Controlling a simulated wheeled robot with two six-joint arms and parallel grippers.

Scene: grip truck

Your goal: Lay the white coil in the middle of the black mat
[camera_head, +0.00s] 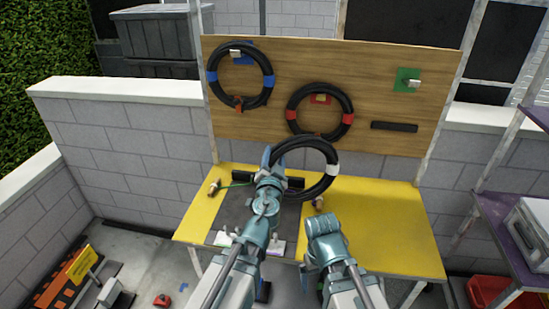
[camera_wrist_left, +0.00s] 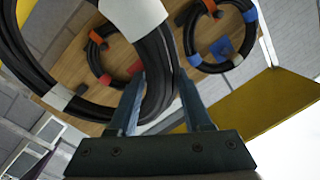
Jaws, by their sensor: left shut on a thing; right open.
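The white coil, a black cable ring with white bands (camera_head: 332,170), is held raised above the yellow table in the head view. My left gripper (camera_head: 271,165) is shut on the coil's left side. In the left wrist view the black coil (camera_wrist_left: 157,65) passes between the fingers of the left gripper (camera_wrist_left: 160,100), with white bands showing. The black mat (camera_head: 234,210) lies on the left and middle of the table, partly hidden by my left arm. My right gripper (camera_head: 323,222) is open and empty, low over the table's front; its fingertips are hard to see.
A wooden board (camera_head: 270,110) behind the table carries a blue-banded coil (camera_head: 213,76) and a red-banded coil (camera_head: 348,118). A green patch (camera_head: 407,80) with a bare peg is at the right. The yellow table (camera_head: 385,215) is clear on the right.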

